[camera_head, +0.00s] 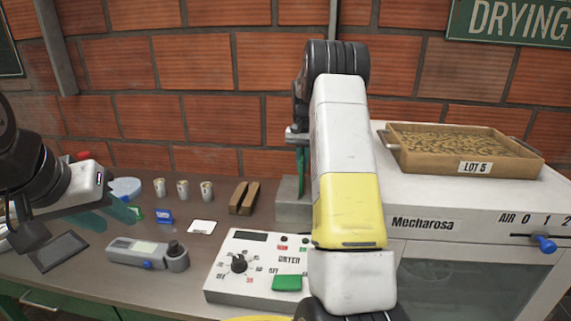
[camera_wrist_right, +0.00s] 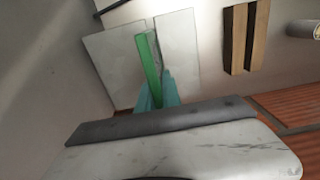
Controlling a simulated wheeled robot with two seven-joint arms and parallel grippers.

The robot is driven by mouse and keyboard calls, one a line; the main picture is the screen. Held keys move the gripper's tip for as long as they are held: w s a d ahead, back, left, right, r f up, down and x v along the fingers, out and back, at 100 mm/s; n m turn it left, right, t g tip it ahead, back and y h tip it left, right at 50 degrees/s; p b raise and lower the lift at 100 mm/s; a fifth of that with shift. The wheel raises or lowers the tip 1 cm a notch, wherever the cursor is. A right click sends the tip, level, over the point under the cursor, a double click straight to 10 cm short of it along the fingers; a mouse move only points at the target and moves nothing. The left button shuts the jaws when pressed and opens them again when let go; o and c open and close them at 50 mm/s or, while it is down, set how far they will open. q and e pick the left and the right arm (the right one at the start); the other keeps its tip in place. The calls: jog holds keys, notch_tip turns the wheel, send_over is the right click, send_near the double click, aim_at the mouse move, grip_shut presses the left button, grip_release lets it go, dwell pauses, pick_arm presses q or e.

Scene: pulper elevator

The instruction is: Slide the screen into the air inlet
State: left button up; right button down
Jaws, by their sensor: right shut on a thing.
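The screen shows as a narrow green strip (camera_head: 300,165), seen nearly edge-on in the head view. My right gripper (camera_wrist_right: 156,94), with teal fingers, is shut on it; the forearm hides most of this gripper in the head view. In the right wrist view the green screen (camera_wrist_right: 149,65) lies over the gap between two pale panels. The grey box (camera_head: 290,207) at the dryer's left side, apparently the air inlet, is directly below the screen. I cannot tell whether the screen has entered it. My left gripper (camera_head: 108,213) hangs open over the table's left side, away from the screen.
The dryer (camera_head: 440,200) carries a wooden tray (camera_head: 400,150) of beans. A control box (camera_head: 225,275), a handheld meter (camera_head: 135,250), several small cups (camera_head: 182,190) and a slotted wooden block (camera_head: 237,198) stand on the table. The brick wall closes the back.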

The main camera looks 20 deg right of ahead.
jog(key=shift+f, duration=3.45)
jog(key=shift+r, duration=0.15)
jog(key=shift+r, duration=2.95)
jog(key=shift+f, duration=2.45)
